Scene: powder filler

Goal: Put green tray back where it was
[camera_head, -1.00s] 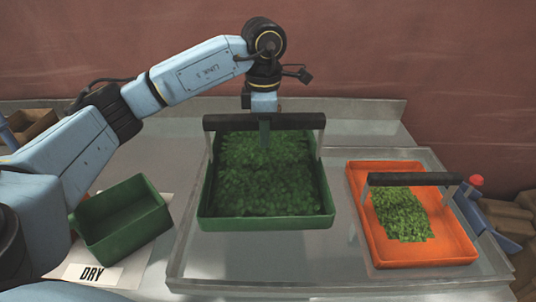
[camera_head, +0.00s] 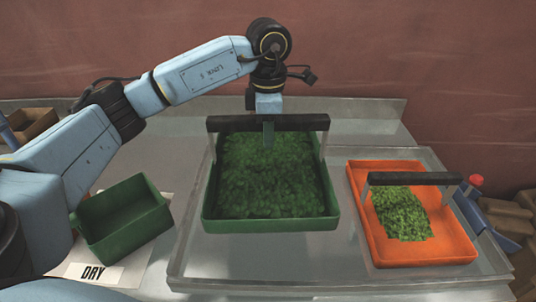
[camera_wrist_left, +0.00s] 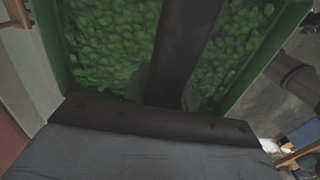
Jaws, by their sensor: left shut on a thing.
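The green tray (camera_head: 270,226) is full of green leafy pieces and has a dark bar handle on metal posts. It is in the middle of the head view, over the left part of the clear platform. My left gripper (camera_head: 268,132) comes down from above and is shut on the tray's handle (camera_head: 225,124). The handle (camera_wrist_left: 185,50) also crosses the left wrist view, with the leaves (camera_wrist_left: 110,40) behind it. I cannot tell whether the tray's underside touches the platform. My right gripper is not in view.
An orange tray (camera_head: 455,245) with a handle and some leaves stands on the platform (camera_head: 250,272) at the right. A red knob (camera_head: 476,180) is at the far right.

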